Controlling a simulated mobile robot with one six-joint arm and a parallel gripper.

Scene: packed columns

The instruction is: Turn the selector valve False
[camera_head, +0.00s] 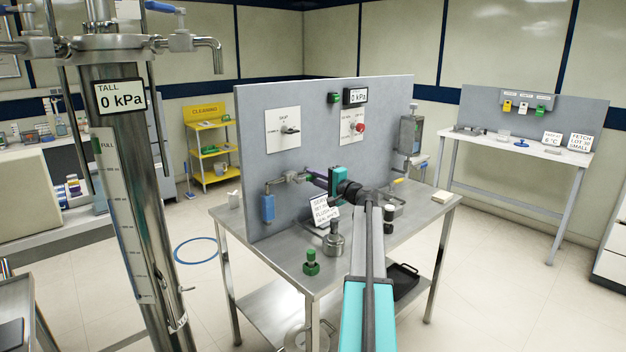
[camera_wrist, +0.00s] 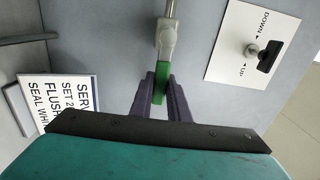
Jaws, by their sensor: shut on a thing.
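The selector valve looks to be the metal fitting (camera_head: 292,177) on the front of the grey panel, with a green handle. In the wrist view the fitting (camera_wrist: 166,38) sits at the top centre, with the green handle (camera_wrist: 162,82) below it. My gripper (camera_head: 315,180) reaches the panel from the front right. In the wrist view its dark purple fingers (camera_wrist: 163,90) are on both sides of the green handle, shut on it. Part of the handle is hidden between the fingers.
A lever plate (camera_head: 283,130) is on the panel above, a red-knob plate (camera_head: 352,126) right of it. A blue block (camera_head: 268,207) hangs left of the fitting. A printed sign (camera_head: 324,210), a metal vessel (camera_head: 333,240) and a green-topped item (camera_head: 311,262) stand on the steel table (camera_head: 245,225).

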